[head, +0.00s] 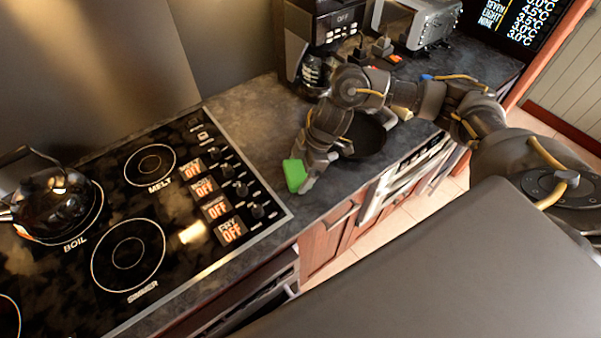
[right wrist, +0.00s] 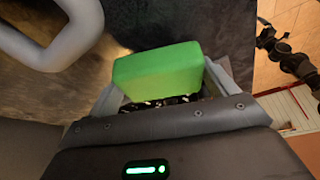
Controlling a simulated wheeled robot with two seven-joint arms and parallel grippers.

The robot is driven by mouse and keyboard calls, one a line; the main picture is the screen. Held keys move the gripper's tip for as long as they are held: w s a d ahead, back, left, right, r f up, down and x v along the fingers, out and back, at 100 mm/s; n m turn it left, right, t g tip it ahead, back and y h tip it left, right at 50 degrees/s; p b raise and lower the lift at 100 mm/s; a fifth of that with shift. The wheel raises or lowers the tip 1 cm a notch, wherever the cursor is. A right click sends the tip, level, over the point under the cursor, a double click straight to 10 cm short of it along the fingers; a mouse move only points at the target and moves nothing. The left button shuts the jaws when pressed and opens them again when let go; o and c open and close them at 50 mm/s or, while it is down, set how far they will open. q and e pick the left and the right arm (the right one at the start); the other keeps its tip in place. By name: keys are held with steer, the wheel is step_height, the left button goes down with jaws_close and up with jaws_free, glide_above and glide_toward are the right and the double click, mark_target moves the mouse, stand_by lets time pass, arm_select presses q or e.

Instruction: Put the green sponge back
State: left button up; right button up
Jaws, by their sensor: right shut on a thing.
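The green sponge (head: 295,175) is held by my right gripper (head: 305,172) near the front edge of the counter, just right of the stove. In the right wrist view the sponge (right wrist: 158,74) sits between the two fingers of my right gripper (right wrist: 165,95), which are shut on it. Whether the sponge touches the counter, I cannot tell. My left gripper is not in view.
A stove (head: 135,225) with a kettle (head: 55,200) fills the left. A dark pan (head: 365,138) lies on the counter beside my right arm. A coffee machine (head: 315,45) and a toaster (head: 425,22) stand at the back. Drawers (head: 325,235) are below the counter edge.

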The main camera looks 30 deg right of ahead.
step_height(320, 180, down, 2)
steer(key=shift+d+f, duration=0.1)
steer(key=shift+f, duration=0.2)
steer(key=o, duration=1.2)
steer(key=shift+o, duration=0.2)
steer(key=shift+r, duration=0.35)
steer(key=shift+d+r, duration=0.15)
steer(key=shift+r, duration=0.15)
steer(key=b+v, duration=0.1)
steer(key=v, duration=1)
